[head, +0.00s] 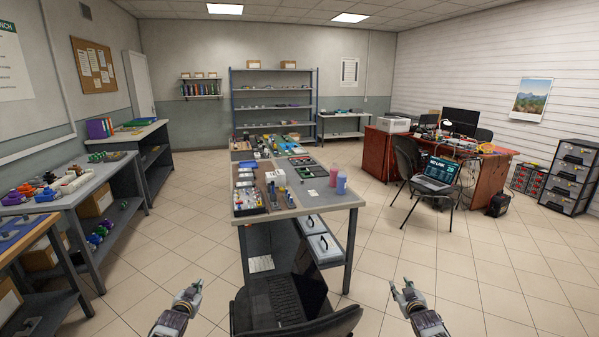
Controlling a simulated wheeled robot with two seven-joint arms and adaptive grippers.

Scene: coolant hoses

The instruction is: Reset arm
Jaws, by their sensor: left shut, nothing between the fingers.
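My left gripper (191,289) is at the lower left of the head view, above the tiled floor. Its fingers are together with nothing held. My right gripper (401,286) is at the lower right of centre, also over bare floor. Its fingers are spread with a gap between them and nothing in it. Both grippers are apart from the furniture in the picture. No coolant hose can be made out at this distance.
A long table (328,194) with trays, bottles and parts stands ahead in the middle. A chair with a laptop (284,299) on it is between my grippers. Side benches (108,190) stand at left. A red desk (492,176) and chair are at right. Floor (440,260) on the right is clear.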

